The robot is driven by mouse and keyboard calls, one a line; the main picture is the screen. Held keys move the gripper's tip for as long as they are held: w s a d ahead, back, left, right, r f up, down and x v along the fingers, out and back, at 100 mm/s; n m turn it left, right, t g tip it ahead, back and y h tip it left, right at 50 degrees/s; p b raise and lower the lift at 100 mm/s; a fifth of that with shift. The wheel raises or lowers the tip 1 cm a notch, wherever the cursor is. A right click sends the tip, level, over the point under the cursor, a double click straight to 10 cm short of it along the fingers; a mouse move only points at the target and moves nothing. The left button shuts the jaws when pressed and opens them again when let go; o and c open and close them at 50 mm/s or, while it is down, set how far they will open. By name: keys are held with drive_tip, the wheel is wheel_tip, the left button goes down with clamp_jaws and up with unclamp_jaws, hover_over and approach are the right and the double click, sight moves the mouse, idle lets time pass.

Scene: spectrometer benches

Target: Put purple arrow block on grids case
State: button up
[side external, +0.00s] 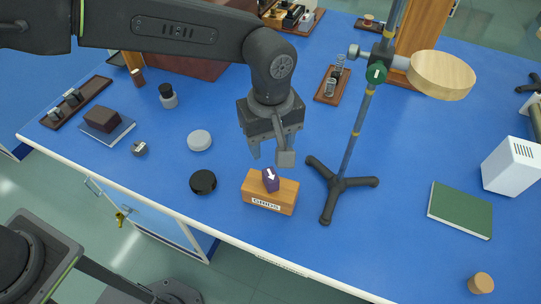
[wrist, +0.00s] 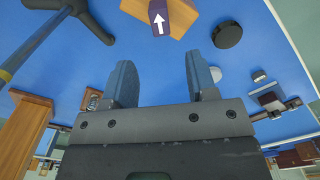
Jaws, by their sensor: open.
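The purple arrow block (side external: 271,179) has a white arrow on it and rests on top of the wooden grids case (side external: 284,195), which has a white label reading GRIDS on its front. In the wrist view the purple block (wrist: 159,17) is at the top edge, on the light wooden case (wrist: 182,22), which is partly cut off. My gripper (side external: 270,156) is open and empty, above and behind the block, apart from it. Its two fingers (wrist: 160,82) show in the wrist view with nothing between them.
A retort stand (side external: 342,184) with a round wooden disc (side external: 441,75) stands close to the right of my gripper. A black disc (side external: 203,182) lies left of the case, and a grey disc (side external: 199,140) behind it. A green book (side external: 460,210) lies at right. The blue table between is clear.

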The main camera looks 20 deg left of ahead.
drive_tip(key=shift+r, duration=0.75)
drive_tip(key=s+a+r+m+t, duration=0.1)
drive_tip(key=s+a+r+m, duration=0.1)
drive_tip(key=a+r, duration=0.5)
drive_tip(key=s+a+r+m+t, duration=0.15)
drive_tip(key=a+r, duration=0.25)
drive_tip(key=a, duration=0.5)
drive_tip(key=s+a+m+t, duration=0.3)
drive_tip(key=s+a+m, duration=0.2)
drive_tip(key=s+a, duration=0.8)
drive_tip(key=shift+s+a+f, duration=0.35)
drive_tip(key=shift+s+f, duration=0.05)
drive_tip(key=shift+s, duration=0.2)
